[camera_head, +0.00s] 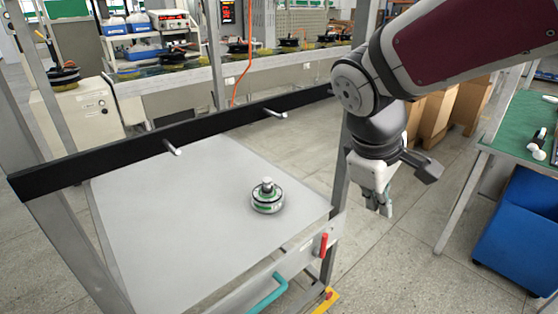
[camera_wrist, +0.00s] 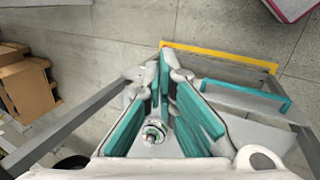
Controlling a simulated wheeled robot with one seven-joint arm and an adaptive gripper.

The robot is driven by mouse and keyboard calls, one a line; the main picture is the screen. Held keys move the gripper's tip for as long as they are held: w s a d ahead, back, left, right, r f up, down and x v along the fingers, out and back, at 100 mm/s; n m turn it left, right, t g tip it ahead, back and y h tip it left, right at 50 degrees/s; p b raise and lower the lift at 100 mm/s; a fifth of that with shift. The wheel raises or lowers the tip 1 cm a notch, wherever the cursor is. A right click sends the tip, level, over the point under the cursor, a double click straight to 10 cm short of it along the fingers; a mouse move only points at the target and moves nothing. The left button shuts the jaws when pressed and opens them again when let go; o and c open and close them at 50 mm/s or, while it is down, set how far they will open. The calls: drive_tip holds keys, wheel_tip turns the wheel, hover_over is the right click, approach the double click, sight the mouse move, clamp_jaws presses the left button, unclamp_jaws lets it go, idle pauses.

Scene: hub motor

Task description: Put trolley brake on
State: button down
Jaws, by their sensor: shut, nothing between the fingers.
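The trolley (camera_head: 210,250) has a grey shelf and metal posts. On its front right side are a red handle (camera_head: 323,245), a teal handle (camera_head: 268,293) and, low at the corner, a yellow pedal-like part (camera_head: 326,299). I cannot tell for sure which part is the brake. The wrist view shows a yellow bar (camera_wrist: 220,57) and the teal handle (camera_wrist: 243,93). My gripper (camera_head: 383,208) hangs beside the trolley's right post, above the floor, apart from the handles. Its teal-padded fingers (camera_wrist: 164,62) are shut and empty.
A hub motor (camera_head: 267,197) stands on the trolley shelf. Right are a green-topped table (camera_head: 522,125) and a blue bin (camera_head: 520,235). Cardboard boxes (camera_head: 468,103) stand behind my arm. The floor between trolley and table is clear.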

drive_tip(key=w+a+f+n+h+b, duration=0.1)
drive_tip(key=w+a+f+n+b, duration=0.2)
drive_tip(key=w+f, duration=0.4)
drive_tip(key=w+a+f+n+t+h+b, duration=0.1)
drive_tip(key=w+f+n+b, duration=0.4)
drive_tip(key=f, duration=1.1)
drive_tip(key=w+a+f+n+h+b, duration=0.2)
drive_tip(key=w+a+f+n+b, duration=0.2)
drive_tip(key=w+f, duration=0.6)
drive_tip(key=a+f+n, duration=0.1)
drive_tip(key=a+n, duration=0.1)
drive_tip(key=n, duration=0.1)
drive_tip(key=shift+w+f+t+b, duration=0.3)
drive_tip(key=shift+w, duration=0.1)
drive_tip(key=b+x, duration=0.2)
drive_tip(key=x, duration=0.8)
drive_tip(key=shift+r, duration=0.1)
drive_tip(key=shift+d+r, duration=0.1)
drive_tip(key=shift+d, duration=0.05)
drive_tip(key=shift+w+d+r+p, duration=0.1)
drive_tip(key=shift+d+p, duration=0.05)
drive_tip(key=shift+p, duration=0.25)
